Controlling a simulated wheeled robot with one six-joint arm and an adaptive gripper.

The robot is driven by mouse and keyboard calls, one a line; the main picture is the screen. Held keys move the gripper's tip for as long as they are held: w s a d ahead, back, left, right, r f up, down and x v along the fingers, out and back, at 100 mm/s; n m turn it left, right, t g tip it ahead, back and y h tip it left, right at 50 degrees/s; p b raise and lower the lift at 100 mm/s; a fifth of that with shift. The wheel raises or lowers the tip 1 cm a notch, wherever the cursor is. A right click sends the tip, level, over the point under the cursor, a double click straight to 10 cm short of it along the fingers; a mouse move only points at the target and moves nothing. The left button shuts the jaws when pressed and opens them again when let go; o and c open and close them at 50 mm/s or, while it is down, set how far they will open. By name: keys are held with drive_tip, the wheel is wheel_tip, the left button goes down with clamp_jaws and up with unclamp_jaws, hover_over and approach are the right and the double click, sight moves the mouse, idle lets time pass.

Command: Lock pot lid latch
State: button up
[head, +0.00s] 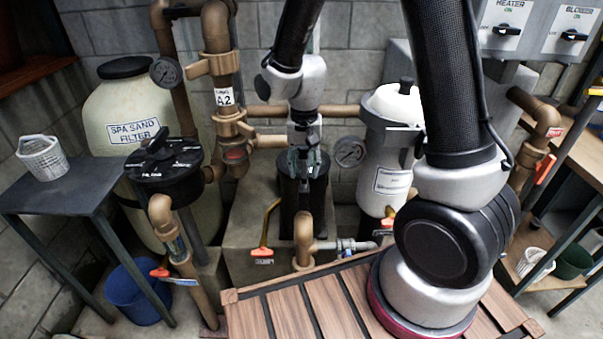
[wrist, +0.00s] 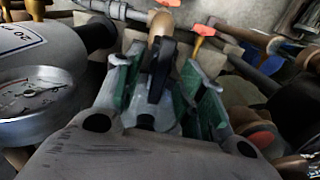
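The black pump pot (head: 290,205) stands in the middle of the head view, between the sand filter and the white canister. Its dark lid (head: 318,175) is mostly hidden under my gripper (head: 304,163), which points down at it. In the wrist view, my gripper (wrist: 167,80) has its two green-padded fingers apart. An upright black piece (wrist: 160,68), which looks like the lid's latch handle, stands between them, nearer the left finger. A gap shows on the right side; I cannot tell whether the left finger touches it. The latch's exact angle is unclear.
A pressure gauge (head: 350,152) and white canister (head: 390,150) stand close right of the pot. Brown pipes (head: 228,110) rise on the left, beside the sand filter (head: 120,105). An orange-handled valve (head: 262,250) and wooden decking (head: 300,305) lie in front.

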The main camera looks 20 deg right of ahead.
wheel_tip(320, 180, up, 7)
drive_tip(key=shift+f, duration=0.1)
idle(0.3)
